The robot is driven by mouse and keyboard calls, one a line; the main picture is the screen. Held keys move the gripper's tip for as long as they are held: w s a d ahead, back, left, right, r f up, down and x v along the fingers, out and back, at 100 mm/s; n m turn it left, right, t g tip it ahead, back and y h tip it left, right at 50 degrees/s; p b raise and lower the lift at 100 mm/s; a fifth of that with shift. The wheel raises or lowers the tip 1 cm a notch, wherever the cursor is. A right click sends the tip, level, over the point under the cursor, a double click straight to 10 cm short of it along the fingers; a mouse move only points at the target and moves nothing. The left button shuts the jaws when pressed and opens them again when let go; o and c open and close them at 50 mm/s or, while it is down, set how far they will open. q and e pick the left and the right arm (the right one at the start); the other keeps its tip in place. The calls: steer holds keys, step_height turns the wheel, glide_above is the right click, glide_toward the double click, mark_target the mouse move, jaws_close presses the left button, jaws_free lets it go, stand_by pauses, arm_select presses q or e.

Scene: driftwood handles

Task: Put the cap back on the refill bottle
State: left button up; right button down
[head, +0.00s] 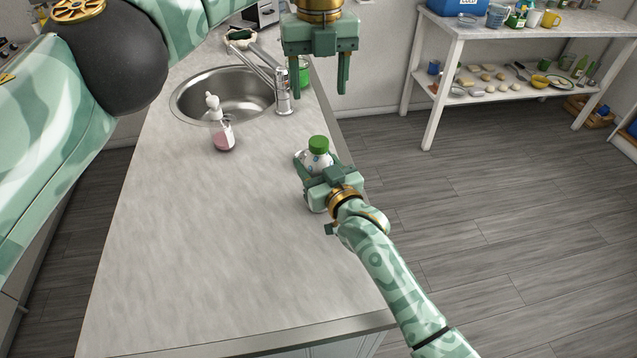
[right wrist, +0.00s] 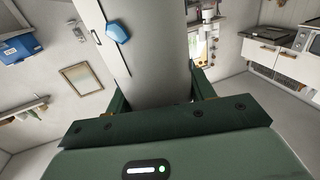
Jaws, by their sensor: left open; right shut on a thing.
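The refill bottle (head: 314,162) is white with faint bluish marks and stands at the counter's right edge. A green cap (head: 319,143) sits at its top; I cannot tell whether it is fully seated. My right gripper (head: 318,176) is shut around the bottle's body from the near side. In the right wrist view the pale bottle (right wrist: 155,60), with a blue patch, fills the space between the fingers. My left gripper (head: 320,82) is open and empty, pointing down, above and beyond the bottle and apart from it.
A pump dispenser (head: 223,137) with pink liquid stands left of the bottle, by the sink (head: 225,97) and tap (head: 282,92). A green container (head: 304,73) stands behind the tap. The counter's near part (head: 220,250) is clear. A white shelf table (head: 540,52) stands across the floor.

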stand_by(0.3)
steer(key=shift+c, duration=2.3)
jaws_free()
steer(key=shift+s, duration=0.1)
steer(key=p+v, duration=0.2)
steer(key=v, duration=1.4)
steer(key=shift+d, duration=0.2)
steer(key=shift+f, duration=0.1)
